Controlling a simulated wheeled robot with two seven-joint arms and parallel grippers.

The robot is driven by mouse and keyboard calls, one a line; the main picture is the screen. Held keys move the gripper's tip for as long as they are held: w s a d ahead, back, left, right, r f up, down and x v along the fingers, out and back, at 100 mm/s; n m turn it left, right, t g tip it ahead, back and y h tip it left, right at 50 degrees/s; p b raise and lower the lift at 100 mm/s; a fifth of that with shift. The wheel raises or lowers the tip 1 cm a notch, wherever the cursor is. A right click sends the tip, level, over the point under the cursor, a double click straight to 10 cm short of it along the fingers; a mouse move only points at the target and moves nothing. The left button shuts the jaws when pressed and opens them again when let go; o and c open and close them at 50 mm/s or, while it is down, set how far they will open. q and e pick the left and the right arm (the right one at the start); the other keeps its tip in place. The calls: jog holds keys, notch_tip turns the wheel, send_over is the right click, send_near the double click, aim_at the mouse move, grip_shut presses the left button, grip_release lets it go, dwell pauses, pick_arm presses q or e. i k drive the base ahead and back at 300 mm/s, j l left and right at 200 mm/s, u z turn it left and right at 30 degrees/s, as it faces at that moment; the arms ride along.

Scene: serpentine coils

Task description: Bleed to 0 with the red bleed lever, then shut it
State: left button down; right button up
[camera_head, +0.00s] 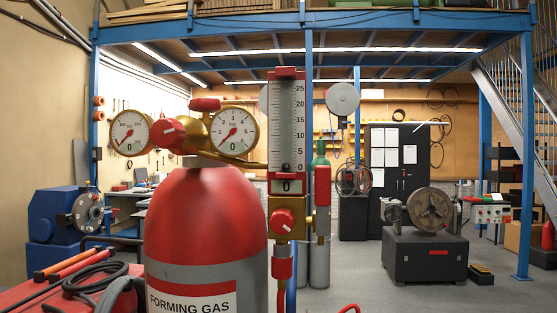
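A red and grey cylinder marked FORMING GAS (206,235) stands upright in the foreground. Its brass regulator carries a left gauge (130,132) and a right gauge (235,130); both needles point lower left, and each dial has a 0 in its lower part. A tall flowmeter (287,125) stands right of the cylinder, its dark float near the bottom of the scale, with a 0 plate below. Red controls are a side knob (168,132), a top handwheel (206,104) and a flowmeter knob (283,222). Neither gripper is in view.
A red surface with black hoses (95,280) lies at the lower left. A green-topped cylinder (320,190) stands behind the flowmeter. Grey floor between is clear.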

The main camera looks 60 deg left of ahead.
aim_at(323, 173)
jog(key=u, duration=2)
